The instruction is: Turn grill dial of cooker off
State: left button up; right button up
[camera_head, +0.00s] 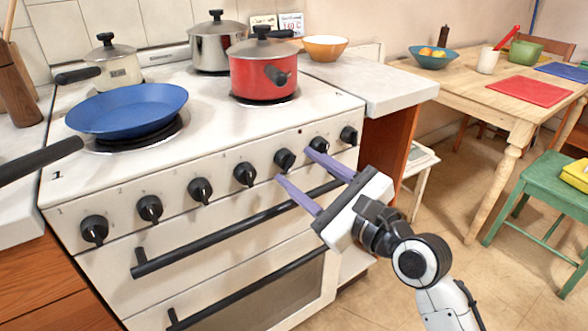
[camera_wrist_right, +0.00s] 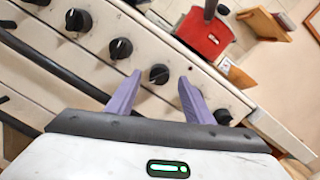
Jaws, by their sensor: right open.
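The white cooker (camera_head: 215,215) has a row of several black dials along its sloping front panel. My right gripper (camera_head: 293,165) is open, its purple fingers pointing at the right part of this row. One dial (camera_head: 285,160) lies between and just beyond its fingertips; it also shows between the fingers in the wrist view (camera_wrist_right: 159,73). I see no clear contact. Another dial (camera_head: 319,144) is partly hidden by the upper finger, and the rightmost dial (camera_head: 349,135) is beyond. I cannot read which dial is the grill's. My left gripper is out of view.
Two black oven handle bars (camera_head: 230,229) run below the dials, close to my lower finger. A blue pan (camera_head: 128,108), a red pot (camera_head: 262,72) and a steel pot (camera_head: 216,45) stand on the hob. A counter (camera_head: 375,82) adjoins on the right; floor is open before it.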

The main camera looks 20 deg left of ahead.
aim_at(287, 160)
jog(key=shift+x, duration=1.4)
jog(key=c, duration=1)
